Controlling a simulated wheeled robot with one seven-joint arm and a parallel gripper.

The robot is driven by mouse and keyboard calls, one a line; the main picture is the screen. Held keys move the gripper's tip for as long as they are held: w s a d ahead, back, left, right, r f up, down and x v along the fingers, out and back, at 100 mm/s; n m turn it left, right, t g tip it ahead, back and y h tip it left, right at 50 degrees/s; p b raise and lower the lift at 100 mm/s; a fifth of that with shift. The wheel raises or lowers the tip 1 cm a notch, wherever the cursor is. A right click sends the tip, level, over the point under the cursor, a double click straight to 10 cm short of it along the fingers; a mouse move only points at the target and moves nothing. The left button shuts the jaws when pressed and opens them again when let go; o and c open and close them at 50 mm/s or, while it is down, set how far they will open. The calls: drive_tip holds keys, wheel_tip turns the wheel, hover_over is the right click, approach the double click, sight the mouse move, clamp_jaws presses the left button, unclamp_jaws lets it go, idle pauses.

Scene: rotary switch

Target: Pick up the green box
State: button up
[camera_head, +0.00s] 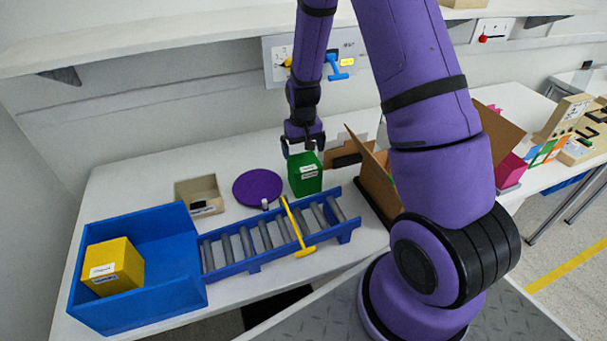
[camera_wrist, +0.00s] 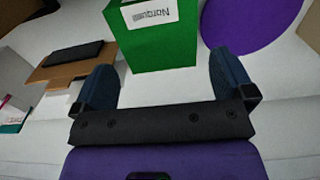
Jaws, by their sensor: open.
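The green box (camera_head: 305,177) stands upright on the white table behind the right end of the blue roller conveyor. It has a white label near its top. In the wrist view the green box (camera_wrist: 158,38) shows large, with its label facing up in the picture. My gripper (camera_head: 303,150) is open just above and behind the box. In the wrist view its two dark fingers (camera_wrist: 168,75) are spread wide, one toward each side of the box. The box lies beyond the fingertips, and I cannot tell how far apart they are. Nothing is held.
A purple disc (camera_head: 258,187) lies left of the box. A roller conveyor (camera_head: 270,240) with a yellow bar (camera_head: 297,228) leads to a blue bin (camera_head: 170,250) holding a yellow box (camera_head: 113,266). An open cardboard box (camera_head: 377,186) stands close on the right. A beige tray (camera_head: 200,193) sits farther left.

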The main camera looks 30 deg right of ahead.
sight(304, 162)
drive_tip(key=shift+s+f, duration=0.15)
drive_tip(key=shift+f, duration=1.65)
drive_tip(key=shift+s+f, duration=0.15)
drive_tip(key=shift+f, duration=1.6)
drive_tip(key=c, duration=0.8)
drive_tip(key=shift+o, duration=0.2)
drive_tip(key=shift+r, duration=0.1)
